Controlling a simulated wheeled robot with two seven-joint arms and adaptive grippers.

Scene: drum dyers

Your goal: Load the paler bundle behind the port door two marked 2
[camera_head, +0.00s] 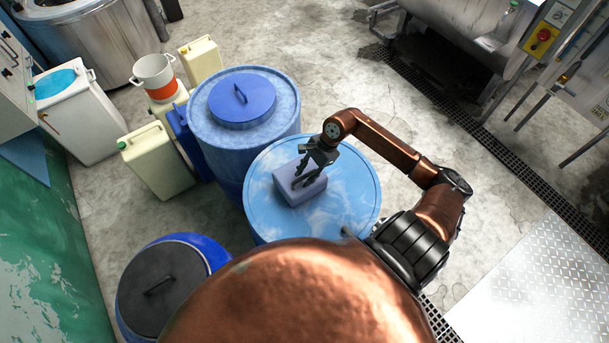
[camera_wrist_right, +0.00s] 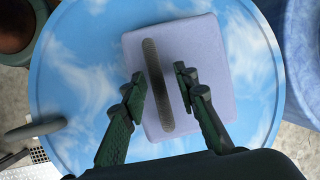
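A pale lavender bundle (camera_head: 316,190) lies on the light-blue cloudy drum top (camera_head: 350,172). In the right wrist view the bundle (camera_wrist_right: 205,55) is a rounded block with a dark strap (camera_wrist_right: 157,85) across its top. My right gripper (camera_head: 309,172) is over the bundle. In the wrist view my right gripper (camera_wrist_right: 160,88) is open, one finger on each side of the strap, with gaps to it. I cannot tell how high the fingertips are. Only one bundle shows. No marked 2 is readable. My left gripper is not in view.
A taller blue drum (camera_head: 225,140) with a lid stands beside the cloudy-topped one. A black-lidded drum (camera_head: 160,285), jerrycans (camera_head: 155,165) and a bucket (camera_head: 154,76) stand left. A metal machine (camera_head: 455,15) is at upper right, beyond a floor grating (camera_head: 500,142). The concrete floor between is clear.

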